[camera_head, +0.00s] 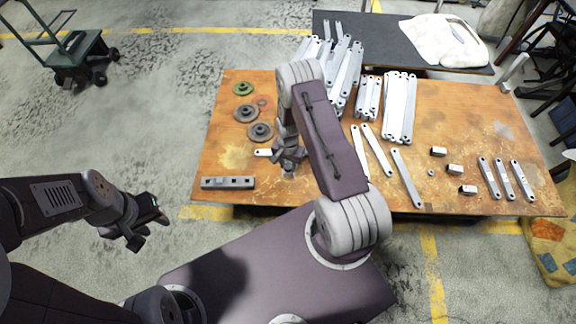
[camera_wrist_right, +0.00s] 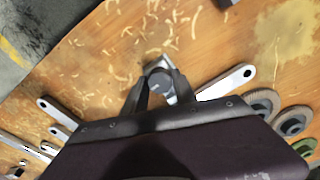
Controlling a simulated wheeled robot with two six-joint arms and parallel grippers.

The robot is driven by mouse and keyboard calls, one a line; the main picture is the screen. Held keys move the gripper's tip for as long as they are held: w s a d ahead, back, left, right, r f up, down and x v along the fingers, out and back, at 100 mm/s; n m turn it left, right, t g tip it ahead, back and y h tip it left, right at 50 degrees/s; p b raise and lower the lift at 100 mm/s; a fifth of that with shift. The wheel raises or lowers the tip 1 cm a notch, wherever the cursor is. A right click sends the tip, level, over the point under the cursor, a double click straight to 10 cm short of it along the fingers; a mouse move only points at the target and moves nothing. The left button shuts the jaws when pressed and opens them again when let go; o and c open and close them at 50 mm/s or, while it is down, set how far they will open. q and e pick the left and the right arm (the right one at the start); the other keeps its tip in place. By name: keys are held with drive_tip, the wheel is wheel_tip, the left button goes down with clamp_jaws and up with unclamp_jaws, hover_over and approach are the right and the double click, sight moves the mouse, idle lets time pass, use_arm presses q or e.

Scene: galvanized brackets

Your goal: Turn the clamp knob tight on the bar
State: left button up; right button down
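The clamp knob (camera_wrist_right: 160,86) is a grey-blue round piece, seen between the two dark fingers of my right gripper (camera_wrist_right: 161,80) in the right wrist view. The fingers flank it closely and appear to touch both sides. A pale metal part (camera_wrist_right: 163,62) shows just beyond it. In the head view my right gripper (camera_head: 289,158) points down at the table's front left part and hides most of the clamp. Whether the clamp sits on a bar is hidden. My left gripper (camera_head: 148,226) is open and empty, off the table over the floor.
The wooden table (camera_head: 450,115) holds a slotted metal bar (camera_head: 228,183) at its front left edge and grinding discs (camera_head: 247,112) behind. Stacked brackets (camera_head: 398,105) and loose flat strips lie to the right. Shavings surround the clamp. A cart (camera_head: 75,55) stands far left.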

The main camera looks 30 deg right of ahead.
drive_tip(key=m, duration=0.4)
drive_tip(key=shift+m, duration=0.3)
drive_tip(key=m, duration=0.4)
drive_tip(key=shift+m, duration=0.3)
drive_tip(key=m, duration=0.4)
drive_tip(key=shift+m, duration=0.3)
drive_tip(key=m, duration=0.3)
drive_tip(key=c, duration=1.1)
unclamp_jaws()
drive_tip(key=shift+c, duration=0.2)
